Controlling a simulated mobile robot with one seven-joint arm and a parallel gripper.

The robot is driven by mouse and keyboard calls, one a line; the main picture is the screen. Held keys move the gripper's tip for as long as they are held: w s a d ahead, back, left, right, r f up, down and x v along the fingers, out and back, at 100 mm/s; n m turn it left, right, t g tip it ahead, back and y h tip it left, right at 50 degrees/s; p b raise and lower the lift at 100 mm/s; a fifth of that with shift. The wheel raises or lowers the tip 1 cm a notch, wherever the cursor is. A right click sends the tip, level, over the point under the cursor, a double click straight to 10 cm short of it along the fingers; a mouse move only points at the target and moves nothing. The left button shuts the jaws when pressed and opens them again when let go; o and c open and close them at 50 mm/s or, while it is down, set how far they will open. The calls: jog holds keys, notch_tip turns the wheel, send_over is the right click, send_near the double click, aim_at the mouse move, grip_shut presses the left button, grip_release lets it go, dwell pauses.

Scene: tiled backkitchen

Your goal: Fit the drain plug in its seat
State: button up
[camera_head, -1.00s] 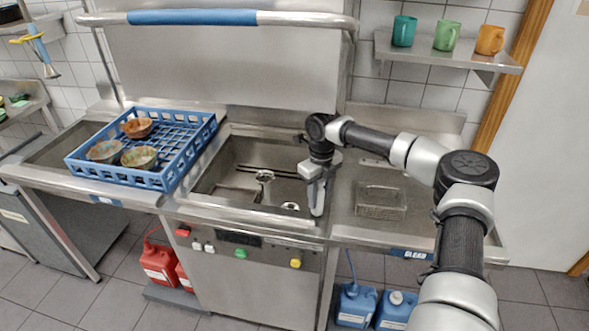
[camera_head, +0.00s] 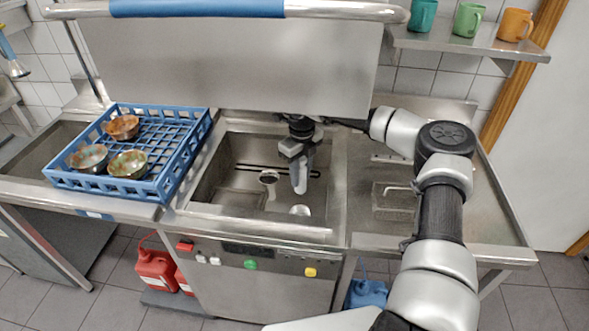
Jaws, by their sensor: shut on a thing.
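My gripper (camera_head: 299,182) points down inside the sink basin (camera_head: 233,190), right of its middle. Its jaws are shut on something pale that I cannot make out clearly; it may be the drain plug. A round metal piece with a short stem (camera_head: 268,177) shows on the basin floor to the left of my gripper. A second pale round metal piece (camera_head: 300,210) shows just below my fingertips in the picture; I cannot tell whether they touch. I cannot tell for certain which piece is the drain seat.
A blue rack (camera_head: 165,188) with three bowls (camera_head: 127,164) stands left of the basin. The raised hood (camera_head: 230,70) hangs behind the basin. Three mugs (camera_head: 468,20) stand on the wall shelf. Red jugs (camera_head: 155,265) are below.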

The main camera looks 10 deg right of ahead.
notch_tip(320, 180, down, 10)
jog(key=b, duration=0.5)
jog(key=shift+r, duration=0.15)
dwell(0.4)
jog(key=shift+b, duration=0.6)
dwell(0.5)
jog(key=shift+f+b, duration=2.5)
jog(key=shift+f, duration=0.4)
dwell(0.8)
jog(key=shift+s+f+b, duration=0.1)
jog(key=shift+f+b, duration=0.2)
jog(key=shift+b, duration=0.05)
